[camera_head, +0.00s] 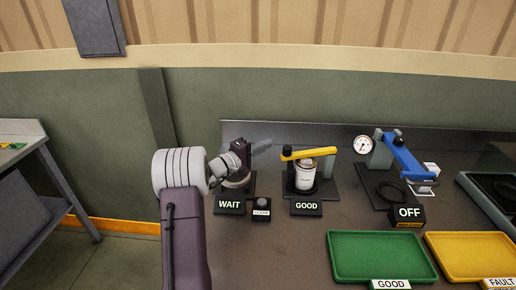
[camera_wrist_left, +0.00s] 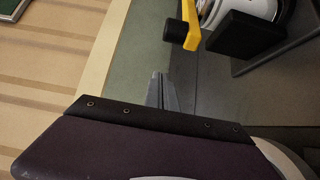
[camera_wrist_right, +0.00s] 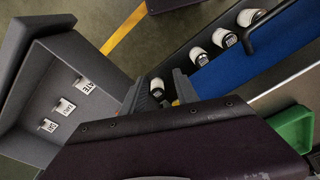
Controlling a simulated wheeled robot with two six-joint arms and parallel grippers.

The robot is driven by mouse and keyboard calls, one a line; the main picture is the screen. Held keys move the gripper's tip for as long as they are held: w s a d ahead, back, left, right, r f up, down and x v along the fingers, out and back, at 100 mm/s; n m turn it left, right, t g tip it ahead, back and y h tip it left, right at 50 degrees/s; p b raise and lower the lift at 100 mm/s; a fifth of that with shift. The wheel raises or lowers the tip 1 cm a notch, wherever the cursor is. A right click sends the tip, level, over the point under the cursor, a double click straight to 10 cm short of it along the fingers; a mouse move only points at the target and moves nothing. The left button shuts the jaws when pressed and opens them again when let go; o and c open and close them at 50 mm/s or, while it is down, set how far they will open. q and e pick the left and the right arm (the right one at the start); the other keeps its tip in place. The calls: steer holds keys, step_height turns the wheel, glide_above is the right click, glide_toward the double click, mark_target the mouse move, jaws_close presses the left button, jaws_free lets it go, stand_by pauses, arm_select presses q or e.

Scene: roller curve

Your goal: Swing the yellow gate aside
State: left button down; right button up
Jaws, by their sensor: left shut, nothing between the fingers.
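In the left wrist view the shut fingers (camera_wrist_left: 162,90) point toward the gate's yellow end (camera_wrist_left: 191,25). My right gripper (camera_wrist_right: 160,88) is open, outside the head view, away from the gate.
My left arm partly hides a fixture above a WAIT sign (camera_head: 230,204). A blue-lever fixture (camera_head: 402,155) with a gauge stands at right, above an OFF sign. A green tray (camera_head: 382,257) and yellow tray (camera_head: 470,256) lie in front. White cans (camera_wrist_right: 225,37) show in the right wrist view.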

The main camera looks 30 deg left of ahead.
arm_select(q)
steer(key=d, duration=0.2)
steer(key=w+d+p, duration=0.1)
steer(key=d, duration=0.1)
steer(key=shift+d, duration=0.25)
steer(key=shift+w, duration=0.1)
